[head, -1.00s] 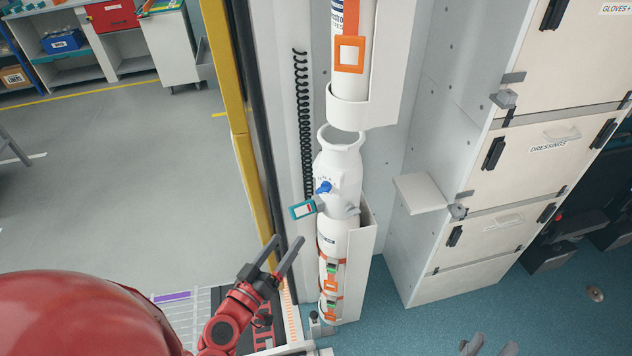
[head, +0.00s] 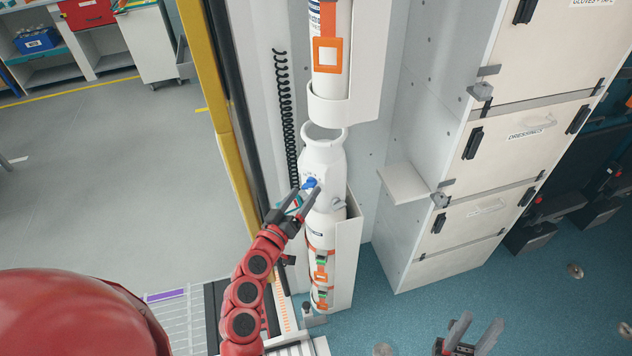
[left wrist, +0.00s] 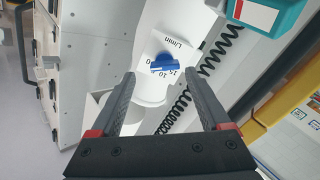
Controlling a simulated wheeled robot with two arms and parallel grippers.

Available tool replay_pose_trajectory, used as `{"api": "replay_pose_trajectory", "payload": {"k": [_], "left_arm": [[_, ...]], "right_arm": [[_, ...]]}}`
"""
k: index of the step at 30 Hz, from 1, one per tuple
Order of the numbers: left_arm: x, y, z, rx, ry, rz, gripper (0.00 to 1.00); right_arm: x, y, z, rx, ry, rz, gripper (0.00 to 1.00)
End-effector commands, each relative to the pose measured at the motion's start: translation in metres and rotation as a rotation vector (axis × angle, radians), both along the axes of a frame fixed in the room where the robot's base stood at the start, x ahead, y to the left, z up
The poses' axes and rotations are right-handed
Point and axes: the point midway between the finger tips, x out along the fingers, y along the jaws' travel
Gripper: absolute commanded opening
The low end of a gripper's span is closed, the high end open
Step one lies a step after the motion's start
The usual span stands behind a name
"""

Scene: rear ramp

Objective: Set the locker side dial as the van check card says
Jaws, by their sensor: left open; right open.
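A blue dial (head: 309,183) sits on the neck of a white cylinder (head: 322,165) standing in a white holder. My right gripper (head: 479,320) is open and empty at the lower right. I cannot make out a readable check card.
A teal tag or device (left wrist: 265,14) hangs beside the dial, partly hidden by my left fingers in the head view. Another cylinder (head: 330,60) is held above. A black coiled cord (head: 285,110) runs left. Drawer lockers (head: 520,145) and a small shelf (head: 403,183) stand right.

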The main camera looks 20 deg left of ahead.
Motion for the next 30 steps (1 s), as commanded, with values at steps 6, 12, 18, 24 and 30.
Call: {"api": "replay_pose_trajectory", "payload": {"k": [6,12,18,24,30], "left_arm": [[0.019,-0.004,0.002,0.002,-0.002,-0.003,0.8],[0.021,-0.004,0.0,0.002,0.0,-0.004,0.8],[0.021,-0.004,0.0,0.002,0.0,-0.002,0.67],[0.021,-0.004,0.0,0.001,0.0,-0.004,0.31],[0.021,-0.005,0.001,0.0,-0.001,-0.005,0.0]], "right_arm": [[0.0,0.0,0.006,0.0,0.0,0.0,0.41],[0.0,0.0,0.006,0.0,0.0,0.0,0.41],[0.0,0.0,0.006,0.0,0.0,0.0,0.41],[0.0,0.0,0.006,0.0,0.0,0.0,0.41],[0.0,0.0,0.006,0.0,0.0,0.0,0.41]]}}
